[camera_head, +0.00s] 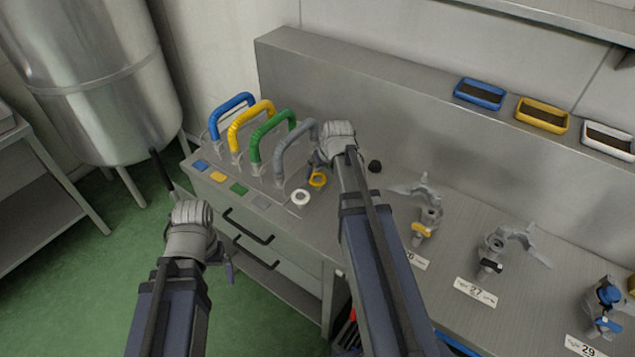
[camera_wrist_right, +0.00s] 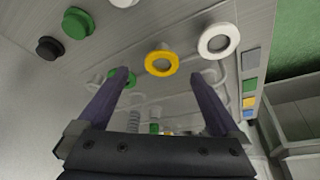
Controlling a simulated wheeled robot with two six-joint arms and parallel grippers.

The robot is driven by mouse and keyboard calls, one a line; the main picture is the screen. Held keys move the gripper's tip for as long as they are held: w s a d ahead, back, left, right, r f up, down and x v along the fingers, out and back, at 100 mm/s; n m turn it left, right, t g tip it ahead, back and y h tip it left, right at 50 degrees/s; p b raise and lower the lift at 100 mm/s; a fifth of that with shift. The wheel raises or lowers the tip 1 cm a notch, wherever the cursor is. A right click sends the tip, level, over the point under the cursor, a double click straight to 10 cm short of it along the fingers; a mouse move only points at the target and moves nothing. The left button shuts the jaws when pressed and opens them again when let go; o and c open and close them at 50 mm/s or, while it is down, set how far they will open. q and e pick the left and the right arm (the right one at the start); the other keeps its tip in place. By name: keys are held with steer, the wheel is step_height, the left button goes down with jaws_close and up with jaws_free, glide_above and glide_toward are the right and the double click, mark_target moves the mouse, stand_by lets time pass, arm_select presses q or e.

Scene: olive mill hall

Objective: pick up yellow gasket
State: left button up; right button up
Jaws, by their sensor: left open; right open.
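The yellow gasket (camera_head: 317,179) is a flat ring lying on the grey metal bench, just below my right gripper (camera_head: 322,158). In the right wrist view the yellow gasket (camera_wrist_right: 161,63) lies between the lines of my two open fingers (camera_wrist_right: 160,76), just beyond their tips and apart from both. The right gripper is empty; its fingers are mostly hidden in the head view. A white gasket (camera_head: 300,198) lies beside the yellow one, nearer the bench's front edge. My left gripper (camera_head: 194,238) is open, empty and in front of the bench, away from the gasket.
Blue, yellow, green and grey arched handles (camera_head: 270,138) stand left of the gasket. A black cap (camera_head: 374,166) is to its right; a green cap (camera_wrist_right: 78,22) shows in the wrist view. Grey clamps (camera_head: 428,205) stand further right. A raised ledge (camera_head: 400,100) backs the bench.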

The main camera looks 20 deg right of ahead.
mark_target(317, 179)
steer(key=b+x, duration=0.4)
steer(key=x, duration=0.1)
steer(key=shift+w+a+b, duration=0.2)
steer(key=shift+w+b, duration=0.1)
steer(key=shift+w, duration=0.05)
steer(key=shift+r, duration=0.1)
steer(key=shift+c, duration=0.2)
steer(key=c, duration=1.3)
steer(key=shift+r, duration=0.1)
